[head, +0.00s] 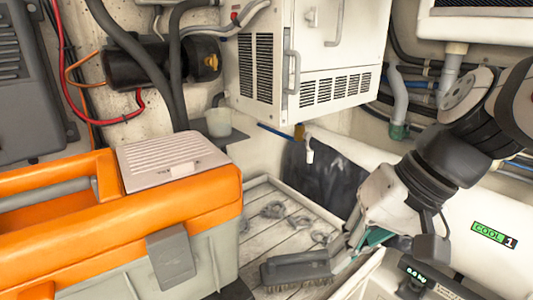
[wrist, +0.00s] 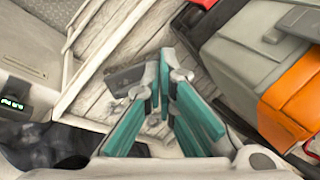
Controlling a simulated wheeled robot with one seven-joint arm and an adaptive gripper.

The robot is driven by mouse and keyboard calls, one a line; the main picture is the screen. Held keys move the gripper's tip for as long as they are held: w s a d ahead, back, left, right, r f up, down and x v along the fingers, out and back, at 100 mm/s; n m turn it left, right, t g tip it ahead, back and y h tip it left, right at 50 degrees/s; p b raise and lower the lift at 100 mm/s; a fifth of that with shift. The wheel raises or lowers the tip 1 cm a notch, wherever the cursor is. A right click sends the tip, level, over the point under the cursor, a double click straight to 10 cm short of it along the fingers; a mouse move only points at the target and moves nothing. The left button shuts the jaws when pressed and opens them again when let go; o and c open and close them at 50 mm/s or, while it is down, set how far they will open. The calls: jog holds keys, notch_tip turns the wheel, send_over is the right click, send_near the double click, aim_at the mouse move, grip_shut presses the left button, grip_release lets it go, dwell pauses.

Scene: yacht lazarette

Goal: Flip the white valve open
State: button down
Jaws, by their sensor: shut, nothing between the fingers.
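A small white lever-like piece (head: 309,152), which looks like the white valve, hangs beside a brass fitting (head: 299,132) below the white cabinet in the head view. I cannot tell its exact position. I cannot make it out in the wrist view. My gripper (head: 352,246) is low and to the right of the valve, apart from it, pointing down over the slatted floor. Its teal fingers also show in the wrist view (wrist: 166,72), with the tips together and nothing between them.
An orange and grey toolbox (head: 215,205) stands at left with a white box (head: 172,160) on top. A dark grey brush (head: 297,270) lies on the slatted floor (head: 262,193) near my gripper. A white cylinder (head: 450,215) lies at right, and a digital display (head: 425,280) is below it.

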jog(key=w+d+m+t+y+b, duration=0.2)
jog(key=w+y, duration=0.2)
jog(key=w, duration=0.5)
jog(key=w+d+m+t+y+b, duration=0.1)
jog(key=w+m+t+y, duration=0.15)
jog(key=w, duration=0.65)
jog(key=w+d+f+m+t+b, duration=0.1)
jog(key=w+d+f+m+t, duration=0.1)
jog(key=w+d+t, duration=0.2)
jog(key=w+d+f+m+t+b, duration=0.1)
jog(key=w+d+t, duration=0.3)
jog(key=w+d, duration=0.4)
jog(key=d+m, duration=0.1)
jog(key=d, duration=0.2)
jog(key=shift+d+f, duration=0.3)
jog(key=shift+f, duration=0.1)
jog(key=shift+a+m+h, duration=0.1)
jog(key=shift+m+h, duration=0.15)
jog(key=w+a+p, duration=0.1)
jog(key=w+a, duration=0.5)
jog(key=a, duration=0.3)
jog(key=shift+w+a, duration=0.2)
jog(key=shift+a, duration=0.1)
